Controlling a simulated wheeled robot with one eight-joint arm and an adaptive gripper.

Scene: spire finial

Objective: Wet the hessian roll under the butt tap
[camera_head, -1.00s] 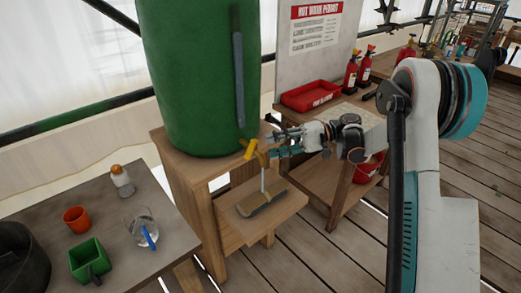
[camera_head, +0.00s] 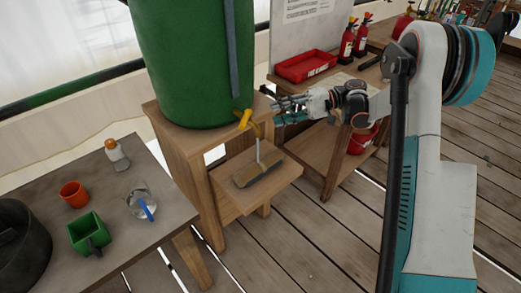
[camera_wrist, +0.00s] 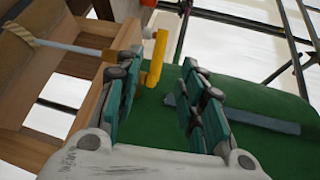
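The green water butt (camera_head: 188,60) stands on a wooden stand. Its tap (camera_head: 255,128) has a yellow lever (camera_head: 244,120), which shows in the wrist view too (camera_wrist: 157,55). A thin pale stream of water (camera_head: 258,150) runs from the tap down to the brown hessian roll (camera_head: 263,170). The roll lies on the stand's low shelf under the tap. My gripper (camera_head: 279,108) is just right of the tap. In the wrist view my gripper (camera_wrist: 160,85) is open and empty, with the lever beyond and between its fingers.
A table at left holds a glass jar (camera_head: 141,204), a green box (camera_head: 89,233), an orange cup (camera_head: 74,194), a bottle (camera_head: 117,154) and a dark tub (camera_head: 20,250). Behind my gripper a bench bears a red tray (camera_head: 305,66) and fire extinguishers (camera_head: 356,40). Plank floor is clear in front.

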